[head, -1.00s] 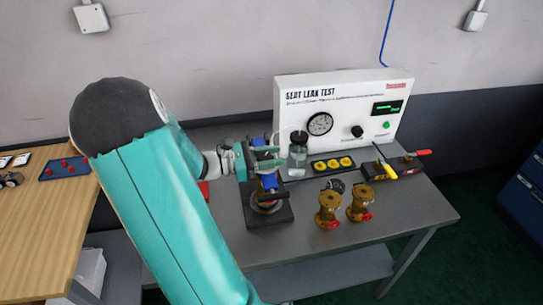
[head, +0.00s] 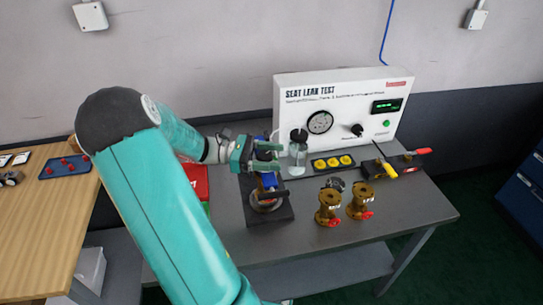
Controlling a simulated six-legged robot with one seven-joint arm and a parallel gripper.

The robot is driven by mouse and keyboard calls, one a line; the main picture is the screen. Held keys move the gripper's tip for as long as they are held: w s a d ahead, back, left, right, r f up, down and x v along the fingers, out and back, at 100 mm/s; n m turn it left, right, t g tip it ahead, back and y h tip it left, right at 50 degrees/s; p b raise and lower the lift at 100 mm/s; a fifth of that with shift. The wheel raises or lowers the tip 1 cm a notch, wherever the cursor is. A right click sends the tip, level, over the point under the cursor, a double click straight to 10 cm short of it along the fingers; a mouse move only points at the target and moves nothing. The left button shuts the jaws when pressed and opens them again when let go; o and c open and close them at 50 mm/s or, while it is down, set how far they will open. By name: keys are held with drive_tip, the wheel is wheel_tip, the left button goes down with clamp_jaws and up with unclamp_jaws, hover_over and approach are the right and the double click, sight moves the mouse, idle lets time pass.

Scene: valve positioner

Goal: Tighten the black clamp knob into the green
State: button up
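The clamp stand (head: 283,213) has a dark base and a blue upright part and stands on the grey bench, left of centre. A brass-coloured ring or valve part (head: 266,202) sits low in it. My gripper (head: 272,156) is at the top of this stand, reaching in from the left. Its teal fingers are apart, one farther back than the other. I cannot make out the black clamp knob; my gripper covers the top of the stand. No green band on the clamp can be made out.
A jar with a black lid (head: 298,152) stands close right of my gripper. The white seat leak test panel (head: 345,105) is behind. Two brass valves (head: 328,205) (head: 360,200), a tray of yellow parts (head: 333,163) and a red-handled tool (head: 413,153) are to the right.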

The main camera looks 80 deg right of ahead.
drive_tip(key=w+a, duration=0.2)
drive_tip(key=w, duration=1.1)
drive_tip(key=shift+w, duration=0.35)
